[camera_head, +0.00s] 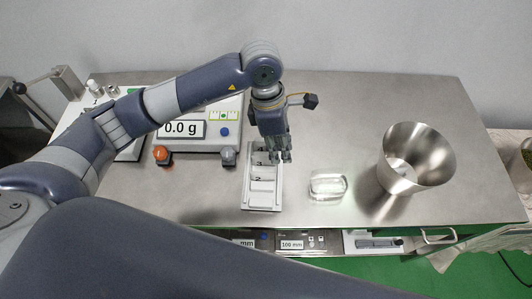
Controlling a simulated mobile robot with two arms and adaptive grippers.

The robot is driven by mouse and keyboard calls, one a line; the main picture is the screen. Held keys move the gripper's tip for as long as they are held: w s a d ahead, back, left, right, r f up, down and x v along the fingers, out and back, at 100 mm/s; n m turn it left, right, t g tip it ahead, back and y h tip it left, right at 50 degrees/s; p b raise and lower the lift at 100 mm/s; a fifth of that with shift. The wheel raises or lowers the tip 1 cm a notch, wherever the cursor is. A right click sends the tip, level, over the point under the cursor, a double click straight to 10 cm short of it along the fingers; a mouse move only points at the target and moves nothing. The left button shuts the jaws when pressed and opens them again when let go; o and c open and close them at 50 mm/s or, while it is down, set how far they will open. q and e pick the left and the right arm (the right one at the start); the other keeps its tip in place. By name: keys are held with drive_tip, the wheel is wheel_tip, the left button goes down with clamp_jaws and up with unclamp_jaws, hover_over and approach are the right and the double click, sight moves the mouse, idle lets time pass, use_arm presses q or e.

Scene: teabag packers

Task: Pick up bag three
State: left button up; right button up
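A narrow white tray (246,203) stands on the steel table with several white bags in a row in it. Small dark marks show beside the bags; one reads like a 2, but I cannot tell which bag is three. My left gripper (281,158) points down over the far right part of the tray and hides some of it. Its fingers are close together, and I cannot tell whether they are apart or hold anything. My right gripper is not in view.
A scale (205,144) reading 0.0 g stands left of the tray. A clear glass dish (328,186) stands close on its right, with a tall metal bowl (409,165) farther right. The table (340,105) is clear at the back right.

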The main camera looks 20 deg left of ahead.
use_arm(q)
drive_tip(key=y, duration=0.2)
hover_over(264, 156)
drive_tip(key=shift+s+a+f+t, duration=0.1)
drive_tip(key=shift+s+t, duration=0.05)
drive_tip(key=shift+t, duration=0.15)
wheel_tip(264, 156, down, 5)
drive_tip(key=shift+r+p, duration=0.1)
drive_tip(key=shift+p, duration=0.55)
drive_tip(key=shift+f+p, duration=0.3)
drive_tip(key=shift+f, duration=0.15)
wheel_tip(264, 156, down, 4)
drive_tip(key=shift+r+p, duration=0.2)
drive_tip(key=shift+p, duration=0.5)
drive_tip(key=shift+f, duration=0.4)
drive_tip(key=shift+c, duration=0.2)
drive_tip(key=c, duration=0.3)
